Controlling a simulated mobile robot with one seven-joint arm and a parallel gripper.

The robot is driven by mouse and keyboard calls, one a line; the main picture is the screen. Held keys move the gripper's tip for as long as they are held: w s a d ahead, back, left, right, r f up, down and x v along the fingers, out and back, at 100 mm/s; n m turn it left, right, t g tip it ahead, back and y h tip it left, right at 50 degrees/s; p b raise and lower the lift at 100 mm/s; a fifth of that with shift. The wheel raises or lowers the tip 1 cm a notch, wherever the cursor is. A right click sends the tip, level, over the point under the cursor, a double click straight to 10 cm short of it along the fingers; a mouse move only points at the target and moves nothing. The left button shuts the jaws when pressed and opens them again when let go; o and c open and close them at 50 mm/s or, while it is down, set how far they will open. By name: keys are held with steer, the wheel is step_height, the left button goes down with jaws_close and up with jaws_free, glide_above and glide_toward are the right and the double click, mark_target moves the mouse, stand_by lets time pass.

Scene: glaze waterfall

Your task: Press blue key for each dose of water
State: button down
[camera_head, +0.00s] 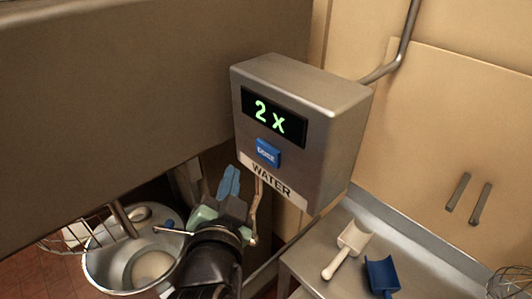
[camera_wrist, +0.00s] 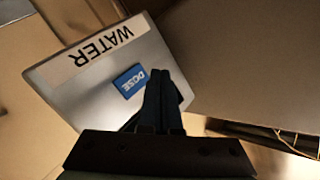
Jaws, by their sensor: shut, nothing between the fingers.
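The water dispenser (camera_head: 335,125) is a grey metal box with a display (camera_head: 273,117) reading "2 x" in green. Its blue DOSE key (camera_head: 267,152) sits below the display, above the WATER label. My gripper (camera_head: 230,180) is shut and empty, below and left of the key in the head view. In the wrist view the box is upside down, and the blue key (camera_wrist: 130,81) shows just left of my shut fingertips (camera_wrist: 158,76). I cannot tell the exact gap between fingertips and key.
A metal mixing bowl (camera_head: 100,262) stands at the lower left, by a wire guard (camera_head: 75,236). A white scoop (camera_head: 348,247) and a blue scoop (camera_head: 382,274) lie on a metal shelf at the lower right. A large brown-grey housing (camera_head: 130,90) fills the upper left.

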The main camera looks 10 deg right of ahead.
mark_target(258, 150)
steer(key=s+a+b, duration=0.1)
steer(key=s+a, duration=0.1)
steer(key=a, duration=0.1)
steer(key=shift+s+a+b, duration=0.1)
steer(key=shift+s+b, duration=0.05)
steer(key=shift+b, duration=0.25)
steer(key=shift+w+d+p, duration=0.25)
steer(key=shift+w+d, duration=0.6)
steer(key=shift+d, duration=0.35)
steer(key=shift+w+d+p, duration=0.3)
steer(key=shift+w+d, duration=0.6)
steer(key=shift+d, duration=0.35)
steer(key=shift+w+d+p, duration=0.25)
steer(key=shift+w+d, duration=0.6)
steer(key=shift+d, duration=0.35)
steer(key=shift+w, duration=0.1)
steer(key=shift+w+d, duration=0.2)
steer(key=shift+d, duration=0.1)
